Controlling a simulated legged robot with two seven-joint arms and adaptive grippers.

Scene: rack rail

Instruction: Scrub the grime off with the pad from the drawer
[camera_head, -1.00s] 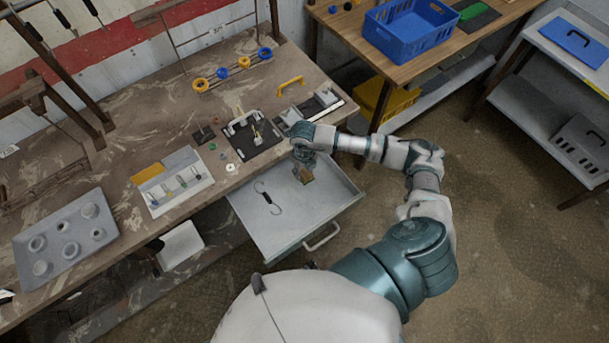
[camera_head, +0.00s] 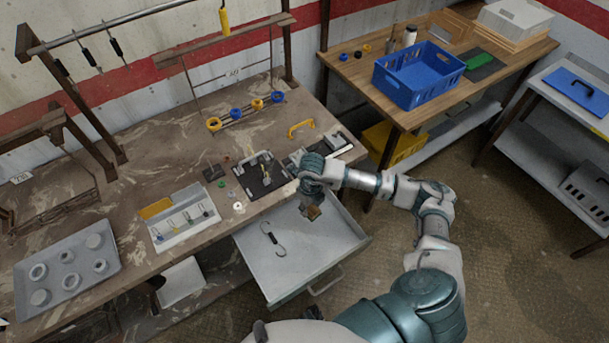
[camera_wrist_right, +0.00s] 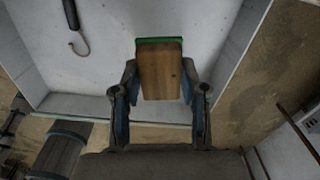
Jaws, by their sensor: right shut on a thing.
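The pad (camera_wrist_right: 161,72) is a wooden block with a green layer showing along its far edge in the right wrist view. It is between the fingers of my right gripper (camera_wrist_right: 160,92), which is shut on it. In the head view the right gripper (camera_head: 310,201) and the pad (camera_head: 312,213) are over the back right part of the open drawer (camera_head: 285,268). I cannot tell whether the pad still touches the drawer floor. No patch of grime can be told for certain from the pale streaks on the worn bench (camera_head: 130,185). My left gripper is not in view.
A dark hook (camera_head: 272,238) lies in the drawer. Trays, a black board (camera_head: 263,180) and a yellow handle (camera_head: 301,129) sit on the bench behind. A rail frame with colored rings (camera_head: 236,113) stands farther back. A blue crate (camera_head: 418,92) is on the right table.

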